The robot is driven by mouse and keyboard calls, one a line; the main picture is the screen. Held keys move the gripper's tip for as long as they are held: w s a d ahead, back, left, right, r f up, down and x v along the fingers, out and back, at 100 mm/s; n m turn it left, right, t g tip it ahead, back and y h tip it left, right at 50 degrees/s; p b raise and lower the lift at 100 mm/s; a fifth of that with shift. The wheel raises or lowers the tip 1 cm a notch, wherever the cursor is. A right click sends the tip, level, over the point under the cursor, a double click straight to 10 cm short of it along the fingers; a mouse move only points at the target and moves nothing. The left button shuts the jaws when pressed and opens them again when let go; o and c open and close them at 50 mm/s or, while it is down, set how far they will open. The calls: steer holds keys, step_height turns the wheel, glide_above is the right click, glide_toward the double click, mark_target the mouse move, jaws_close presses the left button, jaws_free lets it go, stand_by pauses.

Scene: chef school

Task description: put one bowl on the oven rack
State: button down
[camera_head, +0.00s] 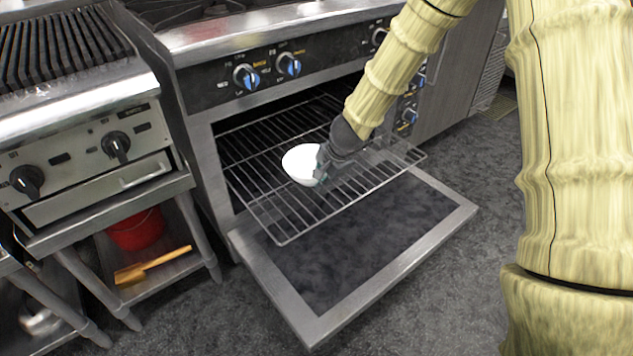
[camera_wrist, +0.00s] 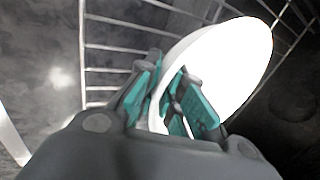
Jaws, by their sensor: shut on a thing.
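A white bowl (camera_head: 301,163) is at the oven rack (camera_head: 286,221), over its middle in the head view. In the wrist view the bowl (camera_wrist: 222,62) fills the upper middle, with its rim between the teal fingertips. My gripper (camera_head: 322,170) is shut on the near right side of the bowl's rim; it also shows in the wrist view (camera_wrist: 172,98). The rack is pulled partly out of the oven, above the lowered door (camera_head: 350,240), and its bars show behind the bowl in the wrist view (camera_wrist: 108,47). I cannot tell whether the bowl touches the rack.
The oven cavity behind the rack is dark. A grill unit (camera_head: 90,150) stands at the left, with a red bucket (camera_head: 135,228) and a wooden-handled tool (camera_head: 150,265) on its lower shelf. Oven knobs (camera_head: 288,65) line the panel above. Dark floor (camera_head: 430,290) is clear at right.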

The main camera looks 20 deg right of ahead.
steer(key=shift+w+a+f, duration=0.1)
steer(key=shift+w+a, duration=0.2)
steer(key=shift+w, duration=0.5)
steer(key=shift+w+a+f, duration=0.1)
steer(key=shift+w+a, duration=0.15)
steer(key=shift+w, duration=0.5)
steer(key=shift+f+b, duration=1.25)
steer(key=shift+f, duration=0.55)
steer(key=shift+r, duration=0.1)
steer(key=c, duration=1.6)
jaws_free()
steer(key=shift+o, duration=0.2)
steer(key=p+v, duration=0.5)
steer(key=v, duration=0.7)
steer(key=shift+d, duration=0.1)
